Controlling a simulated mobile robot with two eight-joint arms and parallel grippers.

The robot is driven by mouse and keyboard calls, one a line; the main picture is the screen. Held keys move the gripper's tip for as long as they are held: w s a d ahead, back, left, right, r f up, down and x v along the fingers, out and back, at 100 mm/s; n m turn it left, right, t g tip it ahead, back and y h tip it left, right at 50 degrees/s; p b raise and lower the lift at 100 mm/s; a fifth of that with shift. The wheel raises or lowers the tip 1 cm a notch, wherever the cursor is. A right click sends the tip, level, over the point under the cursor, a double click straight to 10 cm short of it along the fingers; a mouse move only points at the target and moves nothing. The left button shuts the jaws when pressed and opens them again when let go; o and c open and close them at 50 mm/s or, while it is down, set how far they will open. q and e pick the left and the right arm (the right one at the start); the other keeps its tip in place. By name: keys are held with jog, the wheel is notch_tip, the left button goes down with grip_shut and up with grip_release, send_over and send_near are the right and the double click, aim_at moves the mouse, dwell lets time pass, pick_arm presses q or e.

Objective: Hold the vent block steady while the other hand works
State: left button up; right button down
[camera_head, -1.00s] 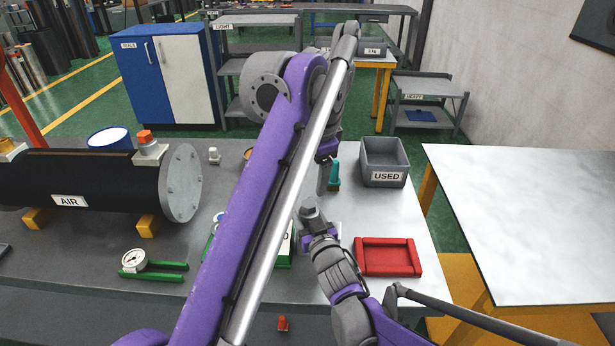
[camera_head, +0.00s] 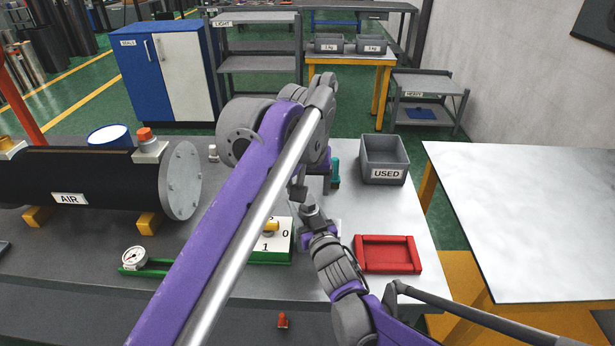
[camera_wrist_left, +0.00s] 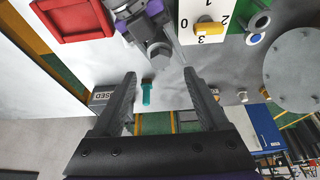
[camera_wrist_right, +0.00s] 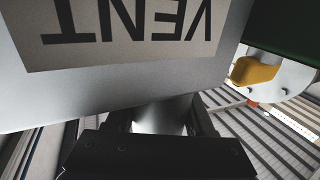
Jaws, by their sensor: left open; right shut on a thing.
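The vent block shows in the right wrist view as a large pale grey body with a VENT label (camera_wrist_right: 125,35), close in front of my right gripper (camera_wrist_right: 163,112). My right gripper is shut on it; the exact contact is partly hidden. In the head view, my right arm hides most of the block. A grey hex-headed part (camera_wrist_left: 160,52) rises there, seen in the left wrist view just beyond my left fingertips. My left gripper (camera_wrist_left: 159,76) is open and empty, its fingers either side of the line to that part, apart from it. In the head view, my left gripper (camera_head: 298,190) is mostly hidden behind its arm.
A numbered dial plate with a yellow knob (camera_head: 271,227) lies left of my right gripper. A red tray (camera_head: 388,254) is to the right, a grey USED bin (camera_head: 384,160) behind. A teal-green part (camera_head: 335,174) stands near the bin. A black AIR tank (camera_head: 90,180) fills the left.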

aim_at(308, 203)
pick_arm(q)
jog(key=x, duration=0.7)
jog(key=shift+w+f, duration=0.1)
jog(key=shift+f, duration=0.25)
grip_shut()
